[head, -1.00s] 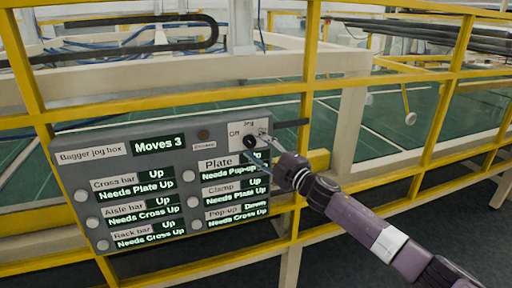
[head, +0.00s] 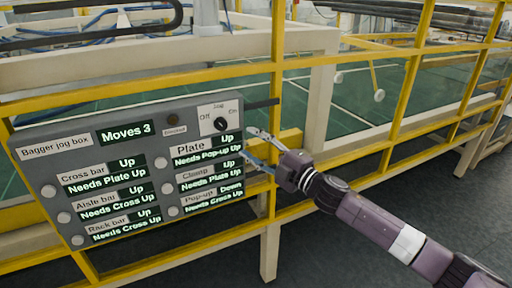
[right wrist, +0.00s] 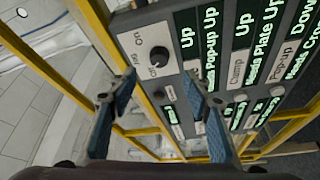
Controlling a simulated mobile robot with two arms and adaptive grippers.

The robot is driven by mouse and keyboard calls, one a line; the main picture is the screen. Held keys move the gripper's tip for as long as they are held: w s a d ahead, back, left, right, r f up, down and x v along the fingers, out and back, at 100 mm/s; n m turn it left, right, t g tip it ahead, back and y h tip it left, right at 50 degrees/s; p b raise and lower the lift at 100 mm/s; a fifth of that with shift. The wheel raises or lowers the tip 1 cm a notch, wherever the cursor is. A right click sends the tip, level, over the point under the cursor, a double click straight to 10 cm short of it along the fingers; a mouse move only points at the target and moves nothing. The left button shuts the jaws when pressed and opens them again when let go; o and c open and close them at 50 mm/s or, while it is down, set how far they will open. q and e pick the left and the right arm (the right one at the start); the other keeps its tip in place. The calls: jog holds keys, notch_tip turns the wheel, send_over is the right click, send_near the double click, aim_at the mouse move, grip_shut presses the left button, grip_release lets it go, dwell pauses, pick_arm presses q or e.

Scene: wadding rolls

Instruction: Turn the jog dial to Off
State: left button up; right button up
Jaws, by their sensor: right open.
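The black jog dial (head: 220,124) sits on a white plate at the top right of the grey jog box (head: 95,122), with Off at its left, Jog above and On at its right. In the right wrist view the dial (right wrist: 158,57) is just beyond the fingertips; its pale mark seems to lie toward Off, but is too small to be sure. My right gripper (head: 252,146) is open and empty, to the right of and below the dial, not touching it. Its blue fingers (right wrist: 158,84) are spread in the wrist view. My left gripper is not in view.
Yellow rails (head: 276,70) run behind and beside the box. A thin dark bar (head: 262,103) sticks out from the box's right edge. Several round buttons (head: 161,162) and green-lit displays fill the panel below the dial. The dark floor at the lower right is clear.

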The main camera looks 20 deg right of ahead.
jog(key=shift+s+d, duration=0.25)
jog(key=shift+s, duration=0.45)
jog(key=shift+f, duration=0.15)
